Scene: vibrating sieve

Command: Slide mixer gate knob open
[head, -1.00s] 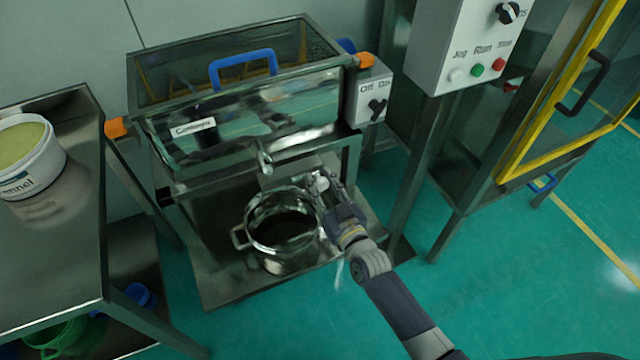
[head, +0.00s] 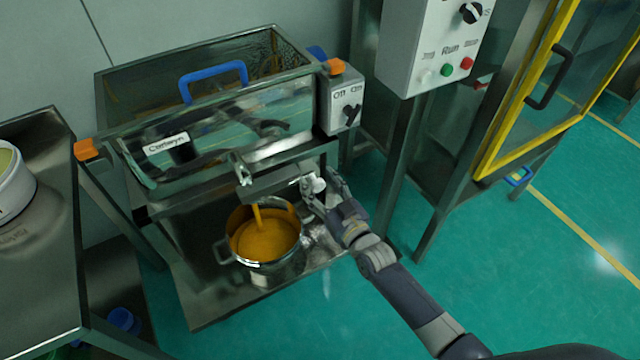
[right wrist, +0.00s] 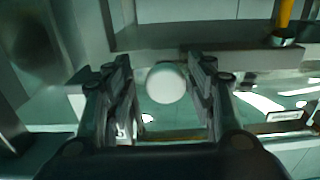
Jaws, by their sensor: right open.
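The mixer gate knob is a white ball (right wrist: 165,84) that sits between the open fingers of my right gripper (right wrist: 160,95) in the right wrist view. In the head view the knob (head: 318,185) shows at the right end of the gate under the mixer trough (head: 230,120), with my right gripper (head: 322,190) around it. My left gripper is not in view.
The switch box (head: 340,100) is on the mixer's right end. A control box (head: 435,45) and a yellow-framed cabinet door (head: 530,90) stand at right. A steel table (head: 40,260) with a white tub (head: 12,185) is at left.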

